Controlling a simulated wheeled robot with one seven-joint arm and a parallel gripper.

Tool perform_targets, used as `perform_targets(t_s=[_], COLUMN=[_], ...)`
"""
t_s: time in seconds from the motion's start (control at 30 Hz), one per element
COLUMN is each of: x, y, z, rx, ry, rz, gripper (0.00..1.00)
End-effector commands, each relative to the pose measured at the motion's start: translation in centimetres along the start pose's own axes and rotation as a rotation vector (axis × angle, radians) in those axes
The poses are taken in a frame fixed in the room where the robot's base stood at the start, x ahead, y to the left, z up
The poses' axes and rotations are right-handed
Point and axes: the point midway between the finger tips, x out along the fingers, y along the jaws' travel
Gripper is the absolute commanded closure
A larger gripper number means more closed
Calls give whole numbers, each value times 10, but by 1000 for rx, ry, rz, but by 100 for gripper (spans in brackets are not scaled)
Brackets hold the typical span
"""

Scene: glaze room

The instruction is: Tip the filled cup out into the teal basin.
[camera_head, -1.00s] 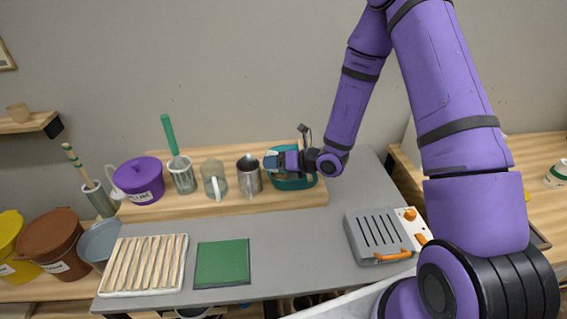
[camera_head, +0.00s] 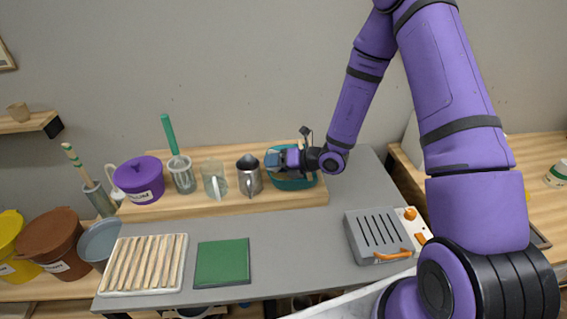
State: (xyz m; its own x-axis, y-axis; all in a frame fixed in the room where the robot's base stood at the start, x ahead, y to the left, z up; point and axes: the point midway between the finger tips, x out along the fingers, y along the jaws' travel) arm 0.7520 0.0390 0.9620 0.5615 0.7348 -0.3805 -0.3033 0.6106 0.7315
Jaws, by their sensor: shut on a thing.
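The teal basin (camera_head: 296,184) stands at the right end of the wooden riser, partly hidden by my gripper. My gripper (camera_head: 277,159) reaches in from the right above the basin and is shut on a small blue-grey thing (camera_head: 271,159) that looks like the cup. The cup appears tipped over to the left, its end close to the metal jug. Its mouth and contents cannot be made out. The metal jug (camera_head: 249,180) stands just left of the basin, with a dark pointed shape at its top.
A ribbed rack (camera_head: 143,264), a green mat (camera_head: 222,264) and a grey heater-like box (camera_head: 378,236) lie in front.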

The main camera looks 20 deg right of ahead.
Motion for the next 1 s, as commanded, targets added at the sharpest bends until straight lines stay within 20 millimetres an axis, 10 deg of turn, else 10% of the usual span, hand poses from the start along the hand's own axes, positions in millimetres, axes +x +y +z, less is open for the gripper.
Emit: perform_targets(t_s=[1.0], x=[-2], y=[4], z=[4], rx=[141], ry=[39], rz=[44], gripper=[72])
